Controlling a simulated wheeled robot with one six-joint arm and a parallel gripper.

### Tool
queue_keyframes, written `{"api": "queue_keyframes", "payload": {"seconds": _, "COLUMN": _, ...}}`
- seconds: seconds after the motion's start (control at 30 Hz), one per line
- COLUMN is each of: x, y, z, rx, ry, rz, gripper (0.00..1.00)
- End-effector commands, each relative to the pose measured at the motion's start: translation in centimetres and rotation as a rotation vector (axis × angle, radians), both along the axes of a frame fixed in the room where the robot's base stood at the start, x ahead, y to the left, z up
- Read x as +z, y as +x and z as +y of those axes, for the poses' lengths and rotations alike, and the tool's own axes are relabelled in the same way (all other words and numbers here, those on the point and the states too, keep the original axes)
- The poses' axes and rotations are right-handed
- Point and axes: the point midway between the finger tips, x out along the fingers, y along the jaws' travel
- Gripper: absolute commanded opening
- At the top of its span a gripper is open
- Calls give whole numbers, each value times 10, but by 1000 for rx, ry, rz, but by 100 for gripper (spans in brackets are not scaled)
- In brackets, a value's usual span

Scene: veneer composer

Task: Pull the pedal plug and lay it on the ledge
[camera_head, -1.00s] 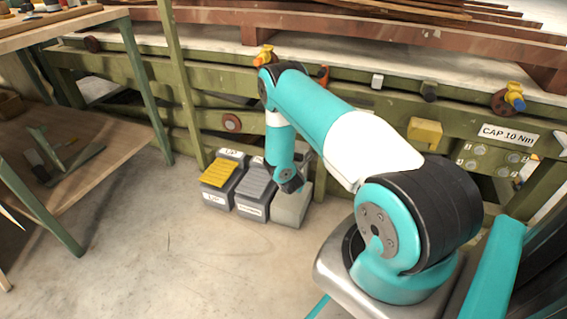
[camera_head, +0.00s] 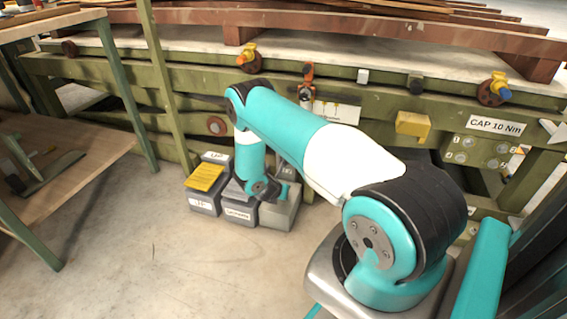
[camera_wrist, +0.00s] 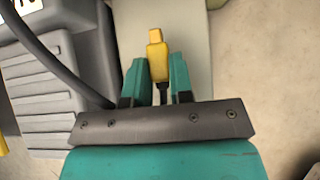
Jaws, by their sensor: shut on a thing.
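The pedal plug (camera_wrist: 155,38) is yellow, with a dark stem below it. It shows in the wrist view between the two teal fingers of my gripper (camera_wrist: 158,72), which is shut on it. A dark cable (camera_wrist: 62,68) curves down from the upper left to the gripper's left side. In the head view my gripper (camera_head: 281,191) is low, above a pale grey block (camera_head: 279,216) at the right end of the pedal row; the plug cannot be made out there. A yellow-topped pedal (camera_head: 203,189) and a grey pedal (camera_head: 239,213) stand left of the block. I cannot tell which surface is the ledge.
A green frame (camera_head: 110,79) runs behind the pedals, with a yellow valve (camera_head: 247,57), an orange-handled part (camera_head: 307,72) and a yellow box (camera_head: 413,126). A wooden table (camera_head: 75,165) stands left. The concrete floor (camera_head: 150,255) in front is clear.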

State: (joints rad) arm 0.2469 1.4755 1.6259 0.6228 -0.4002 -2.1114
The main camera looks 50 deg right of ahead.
Motion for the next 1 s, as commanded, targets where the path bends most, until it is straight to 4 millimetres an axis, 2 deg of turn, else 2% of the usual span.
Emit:
{"api": "queue_keyframes", "payload": {"seconds": 0.7, "x": -20, "y": 0, "z": 0, "rx": 1, "ry": 0, "rz": -1, "gripper": 0}}
{"api": "queue_keyframes", "payload": {"seconds": 1.0, "x": -21, "y": 0, "z": 0, "rx": 1, "ry": 0, "rz": -1, "gripper": 0}}
